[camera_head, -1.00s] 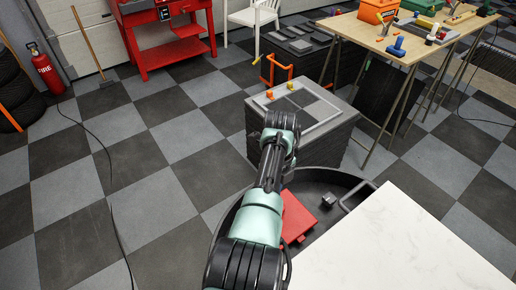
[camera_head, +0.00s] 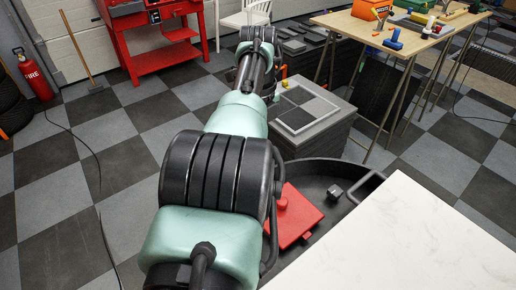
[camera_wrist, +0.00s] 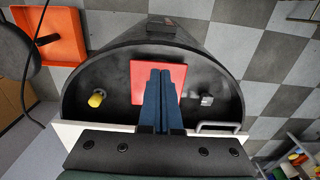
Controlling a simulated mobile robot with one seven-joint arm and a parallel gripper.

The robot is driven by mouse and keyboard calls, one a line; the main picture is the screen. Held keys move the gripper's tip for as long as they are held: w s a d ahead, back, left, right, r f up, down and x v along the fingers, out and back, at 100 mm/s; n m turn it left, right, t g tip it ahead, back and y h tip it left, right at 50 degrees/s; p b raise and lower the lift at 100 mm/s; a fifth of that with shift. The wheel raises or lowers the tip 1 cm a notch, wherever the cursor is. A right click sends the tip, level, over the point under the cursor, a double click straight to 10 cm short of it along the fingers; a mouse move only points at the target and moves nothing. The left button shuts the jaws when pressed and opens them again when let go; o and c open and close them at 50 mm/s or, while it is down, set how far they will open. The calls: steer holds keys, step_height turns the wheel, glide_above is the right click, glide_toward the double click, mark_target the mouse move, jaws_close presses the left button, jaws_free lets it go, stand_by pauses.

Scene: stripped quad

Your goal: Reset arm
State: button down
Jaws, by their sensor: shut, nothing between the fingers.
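My gripper (camera_wrist: 160,72) shows in the wrist view with its two dark blue fingers together and nothing between them. The fingers appear in front of a red flat box (camera_wrist: 176,72) in a dark rounded tray (camera_wrist: 122,72); I cannot tell the gap between them. In the head view my arm rises from the bottom centre and stretches away toward the top. The gripper itself cannot be made out there. The red box (camera_head: 293,220) lies right of the arm.
A small grey block (camera_head: 334,192) lies near the red box. A white worktop (camera_head: 420,240) fills the lower right. A grey cabinet (camera_head: 315,140) stands beyond the tray, with a wooden table (camera_head: 375,35) behind it. Checkered floor is open at left.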

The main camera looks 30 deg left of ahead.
steer(key=shift+a+r+b, duration=0.15)
steer(key=shift+b, duration=0.2)
steer(key=w+d+r+n+t+y+p, duration=0.1)
steer(key=w+d+r+n+t, duration=0.15)
steer(key=w+r, duration=0.3)
steer(key=w+d+r+n+t+y+p, duration=0.1)
steer(key=w+d+r+n+t, duration=0.2)
steer(key=w, duration=0.4)
steer(key=w+d+r+n+t+p, duration=0.1)
steer(key=d+r+n+t, duration=0.3)
steer(key=r, duration=0.5)
steer(key=w+d+r+n+t+p, duration=0.1)
steer(key=d+r+n+t, duration=0.1)
steer(key=d+r+t, duration=0.6)
steer(key=s+d+r+n+t+p, duration=0.1)
steer(key=s+d+r+n+t, duration=0.15)
steer(key=s+r, duration=0.45)
steer(key=s+d+r+n+t+p, duration=0.1)
steer(key=s+d+r+n+t, duration=0.15)
steer(key=s+r, duration=0.45)
steer(key=s+d+r+n+t+h, duration=0.1)
steer(key=s+d+r+n+t, duration=0.1)
steer(key=s+r, duration=0.4)
steer(key=s+d+r+n+t, duration=0.2)
steer(key=s+r, duration=0.4)
steer(key=s, duration=0.4)
steer(key=shift+s+d+n+t+h+p, duration=0.15)
steer(key=shift+d+n+t+h+p, duration=0.2)
steer(key=shift+n, duration=0.4)
